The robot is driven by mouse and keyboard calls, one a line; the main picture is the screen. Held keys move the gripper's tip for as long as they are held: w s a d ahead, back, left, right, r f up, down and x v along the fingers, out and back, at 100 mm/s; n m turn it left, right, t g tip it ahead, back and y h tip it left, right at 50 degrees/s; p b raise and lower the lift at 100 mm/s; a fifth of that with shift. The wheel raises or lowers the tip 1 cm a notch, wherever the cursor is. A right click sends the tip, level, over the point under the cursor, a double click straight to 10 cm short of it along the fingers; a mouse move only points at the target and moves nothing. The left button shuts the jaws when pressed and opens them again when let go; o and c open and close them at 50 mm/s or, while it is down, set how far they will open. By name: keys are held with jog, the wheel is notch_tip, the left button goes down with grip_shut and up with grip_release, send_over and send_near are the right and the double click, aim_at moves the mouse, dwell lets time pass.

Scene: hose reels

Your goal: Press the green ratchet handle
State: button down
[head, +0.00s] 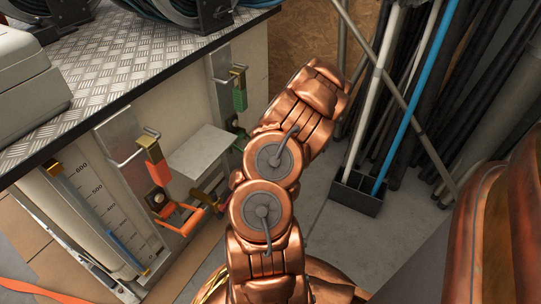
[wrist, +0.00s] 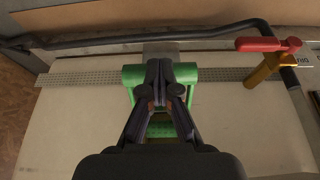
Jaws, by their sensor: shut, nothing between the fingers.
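The green ratchet handle (wrist: 132,77) is in the middle of the wrist view, lying across a grey strap on a pale panel. My gripper (wrist: 160,66) is over it with the fingers together and empty, covering the handle's middle. Green shows on both sides of the fingers and between them lower down (wrist: 160,130). I cannot tell whether the fingertips touch it. In the head view a green piece (head: 239,98) hangs below a brass clamp on the cabinet side, with more green partly hidden behind my arm. My gripper cannot be made out there.
A red-handled brass clamp (wrist: 268,44) and a dark bar (wrist: 140,38) lie near the strap. In the head view an orange handle (head: 181,217) sticks out from the cabinet. Pipes stand in a dark rack (head: 357,194) at right. Open floor lies before the rack.

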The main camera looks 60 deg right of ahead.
jog(key=s+r+p, duration=0.4)
jog(key=s+r, duration=0.4)
jog(key=s, duration=0.1)
jog(key=shift+r, duration=0.15)
jog(key=shift+s+a, duration=0.1)
dwell(0.4)
